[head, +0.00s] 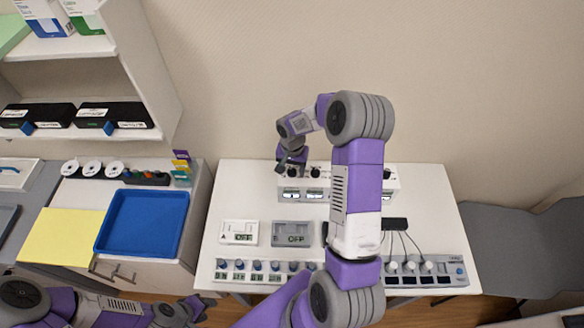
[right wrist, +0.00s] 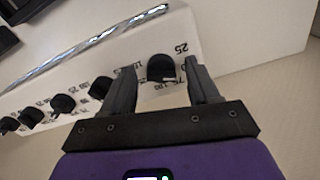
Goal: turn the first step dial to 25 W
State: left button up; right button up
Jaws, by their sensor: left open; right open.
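A white box (head: 388,184) with a row of black dials stands at the back of the table. My right gripper (head: 290,160) is over its left end. In the right wrist view, my right gripper (right wrist: 160,75) is open with one finger on each side of a black dial (right wrist: 161,67) at the end of the row. A printed 25 shows beyond this dial, and 100 shows near it. Whether the fingers touch the dial, and where it points, I cannot tell. My left gripper (head: 194,309) is open and empty at the lower left, away from the box.
Further black dials (right wrist: 62,103) run along the box beside the gripper. Two display units (head: 238,232) and a strip of knobs (head: 252,271) lie in front on the table. A blue tray (head: 146,222) is on the left cabinet. My right arm hides part of the box and table.

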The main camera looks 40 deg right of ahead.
jog(key=shift+w, duration=0.1)
jog(key=c, duration=1)
jog(key=shift+c, duration=0.2)
jog(key=shift+n, duration=0.3)
jog(key=n+b, duration=0.1)
jog(key=n, duration=0.7)
jog(key=shift+n, duration=0.3)
jog(key=o, duration=1)
